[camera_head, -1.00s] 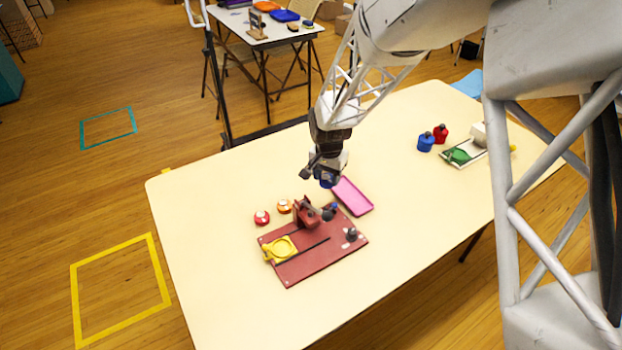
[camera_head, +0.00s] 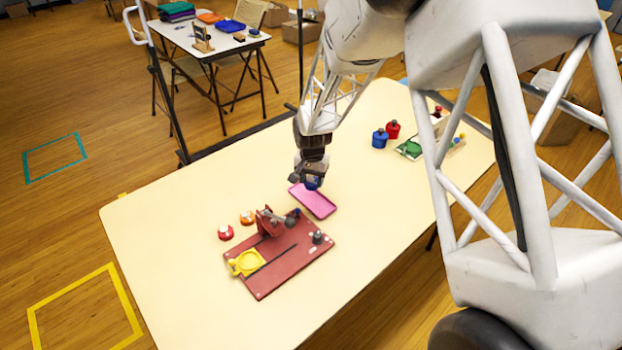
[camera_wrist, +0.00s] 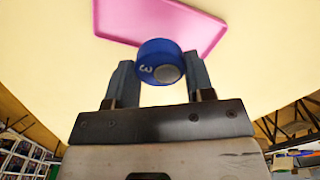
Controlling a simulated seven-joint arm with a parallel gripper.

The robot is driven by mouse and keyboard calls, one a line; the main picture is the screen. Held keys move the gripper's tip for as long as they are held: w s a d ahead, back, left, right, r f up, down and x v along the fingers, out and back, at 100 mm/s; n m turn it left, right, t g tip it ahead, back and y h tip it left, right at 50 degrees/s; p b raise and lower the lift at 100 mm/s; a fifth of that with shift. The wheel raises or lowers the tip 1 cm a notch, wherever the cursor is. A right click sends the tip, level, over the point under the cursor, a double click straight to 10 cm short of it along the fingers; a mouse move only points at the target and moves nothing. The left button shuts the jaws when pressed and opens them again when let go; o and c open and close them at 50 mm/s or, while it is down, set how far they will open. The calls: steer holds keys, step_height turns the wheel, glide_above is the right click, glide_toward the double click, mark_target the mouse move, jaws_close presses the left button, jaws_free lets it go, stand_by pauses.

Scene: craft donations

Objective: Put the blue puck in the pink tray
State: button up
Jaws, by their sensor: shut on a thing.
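My gripper (camera_wrist: 160,82) is shut on the blue puck (camera_wrist: 160,58), which shows a white number 3 and a grey round centre in the wrist view. In the head view the blue puck (camera_head: 312,184) hangs under my gripper (camera_head: 310,178), in front of part of the pink tray (camera_head: 318,203). The pink tray is a flat rectangle with a low rim on the table and looks empty where visible. In the wrist view the pink tray (camera_wrist: 120,22) lies just beyond the puck, which overlaps its near edge. How high the puck is above the table is hard to tell.
A red board (camera_head: 285,272) with a yellow ring holder (camera_head: 247,263) and a red press (camera_head: 270,222) lies left of the tray. A red puck (camera_head: 225,232) and an orange puck (camera_head: 246,217) sit behind it. Blue (camera_head: 380,138) and red (camera_head: 393,129) bottles stand at right.

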mark_target(312, 200)
steer(key=shift+f, duration=0.15)
steer(key=shift+f, duration=1.8)
steer(key=shift+f, duration=0.95)
stand_by(0.4)
steer(key=o, duration=0.8)
steer(key=shift+o, duration=0.2)
steer(key=shift+r, duration=0.15)
steer(key=shift+r, duration=3.65)
